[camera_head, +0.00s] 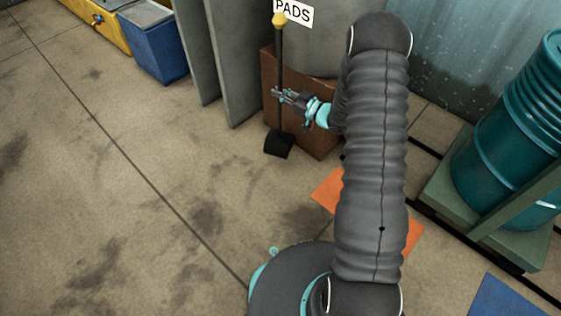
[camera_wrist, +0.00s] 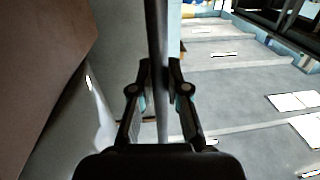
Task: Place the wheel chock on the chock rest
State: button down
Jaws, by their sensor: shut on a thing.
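The wheel chock (camera_head: 279,144) is a black block at the foot of a dark upright pole with a yellow knob on top. In the head view it is near the brown box's left side; I cannot tell whether it touches the floor. My gripper (camera_head: 280,95) is shut around the pole about midway up. In the wrist view the pole runs upright between the two fingers of my gripper (camera_wrist: 160,75), and the block is out of sight. An orange flat patch (camera_head: 326,190) lies partly hidden under my arm; I cannot tell whether it is the chock rest.
A teal drum (camera_head: 512,130) stands on a green frame at right. A blue bin (camera_head: 155,50) is at upper left. The left floor is clear.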

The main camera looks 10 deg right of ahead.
notch_tip(320, 180, down, 10)
jog(key=b, duration=0.1)
jog(key=shift+y, duration=0.3)
dwell(0.3)
jog(key=shift+d+f+b, duration=0.1)
jog(key=shift+b, duration=0.35)
jog(key=c, duration=1.2)
grip_release()
jog(key=shift+o, duration=0.2)
jog(key=p+v, duration=0.1)
jog(key=v, duration=1.1)
jog(key=shift+r, duration=0.35)
